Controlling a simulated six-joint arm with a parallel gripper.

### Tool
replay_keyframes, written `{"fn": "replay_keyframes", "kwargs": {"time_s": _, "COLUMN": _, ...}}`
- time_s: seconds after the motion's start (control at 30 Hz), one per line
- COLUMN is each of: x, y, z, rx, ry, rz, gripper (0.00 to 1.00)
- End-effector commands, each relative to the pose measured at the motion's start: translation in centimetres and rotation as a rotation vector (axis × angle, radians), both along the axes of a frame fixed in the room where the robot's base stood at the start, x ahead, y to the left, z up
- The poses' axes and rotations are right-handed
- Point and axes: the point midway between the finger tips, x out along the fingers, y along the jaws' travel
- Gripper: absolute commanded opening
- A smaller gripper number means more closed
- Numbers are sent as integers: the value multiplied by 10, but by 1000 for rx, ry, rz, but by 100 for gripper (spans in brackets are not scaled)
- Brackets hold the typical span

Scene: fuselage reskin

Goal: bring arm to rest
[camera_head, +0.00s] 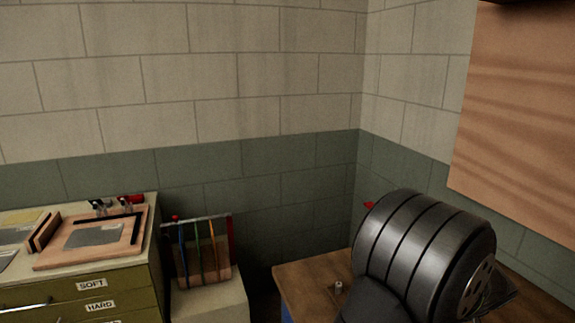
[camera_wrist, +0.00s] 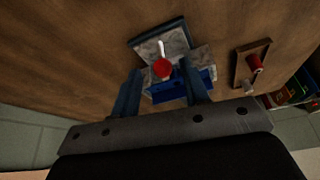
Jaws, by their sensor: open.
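My gripper (camera_wrist: 160,72) shows in the wrist view, its two dark fingers spread apart and pointing at a brown wooden surface (camera_wrist: 80,55). No object shows held between the fingers. A red knob (camera_wrist: 162,68) with a pale stem appears between the fingertips, over a grey slab-like piece (camera_wrist: 172,45) and a blue block (camera_wrist: 168,90). I cannot tell how far below the fingers these lie. In the head view the large dark ribbed cylinder at right looks like part of my arm. My gripper is hidden there.
A wooden block with a red peg (camera_wrist: 255,62) stands at right in the wrist view. In the head view, an olive cabinet (camera_head: 130,288) holds a wooden board with a grey sheet (camera_head: 95,235). A rack with coloured strips (camera_head: 205,250) stands beside it. A wooden bench (camera_head: 305,275) is below my arm.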

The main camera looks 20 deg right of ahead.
Motion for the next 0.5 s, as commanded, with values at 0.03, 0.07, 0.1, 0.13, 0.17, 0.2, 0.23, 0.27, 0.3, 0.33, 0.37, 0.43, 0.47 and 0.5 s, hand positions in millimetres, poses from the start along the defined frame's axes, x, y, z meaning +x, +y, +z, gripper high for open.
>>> {"fn": "replay_keyframes", "kwargs": {"time_s": 0.03, "x": 4, "y": 0, "z": -9, "rx": 4, "ry": 1, "rz": 2, "gripper": 42}}
{"fn": "replay_keyframes", "kwargs": {"time_s": 0.07, "x": 6, "y": 0, "z": -14, "rx": 3, "ry": 0, "rz": 2, "gripper": 42}}
{"fn": "replay_keyframes", "kwargs": {"time_s": 0.1, "x": 8, "y": -1, "z": -19, "rx": 3, "ry": 1, "rz": 2, "gripper": 42}}
{"fn": "replay_keyframes", "kwargs": {"time_s": 0.13, "x": 10, "y": -1, "z": -23, "rx": 3, "ry": 1, "rz": 2, "gripper": 42}}
{"fn": "replay_keyframes", "kwargs": {"time_s": 0.17, "x": 11, "y": -1, "z": -26, "rx": 3, "ry": 1, "rz": 2, "gripper": 42}}
{"fn": "replay_keyframes", "kwargs": {"time_s": 0.2, "x": 12, "y": -2, "z": -30, "rx": 2, "ry": 1, "rz": 2, "gripper": 42}}
{"fn": "replay_keyframes", "kwargs": {"time_s": 0.23, "x": 13, "y": -2, "z": -32, "rx": 1, "ry": 1, "rz": 1, "gripper": 42}}
{"fn": "replay_keyframes", "kwargs": {"time_s": 0.27, "x": 14, "y": -2, "z": -34, "rx": 1, "ry": 1, "rz": 1, "gripper": 42}}
{"fn": "replay_keyframes", "kwargs": {"time_s": 0.3, "x": 15, "y": -3, "z": -37, "rx": 1, "ry": 1, "rz": 0, "gripper": 42}}
{"fn": "replay_keyframes", "kwargs": {"time_s": 0.33, "x": 16, "y": -3, "z": -38, "rx": 1, "ry": 1, "rz": 0, "gripper": 42}}
{"fn": "replay_keyframes", "kwargs": {"time_s": 0.37, "x": 16, "y": -3, "z": -39, "rx": 1, "ry": 1, "rz": 0, "gripper": 42}}
{"fn": "replay_keyframes", "kwargs": {"time_s": 0.43, "x": 18, "y": -3, "z": -38, "rx": 0, "ry": 0, "rz": 1, "gripper": 42}}
{"fn": "replay_keyframes", "kwargs": {"time_s": 0.47, "x": 19, "y": -3, "z": -38, "rx": 0, "ry": 0, "rz": 1, "gripper": 42}}
{"fn": "replay_keyframes", "kwargs": {"time_s": 0.5, "x": 19, "y": -3, "z": -38, "rx": 0, "ry": 0, "rz": 1, "gripper": 42}}
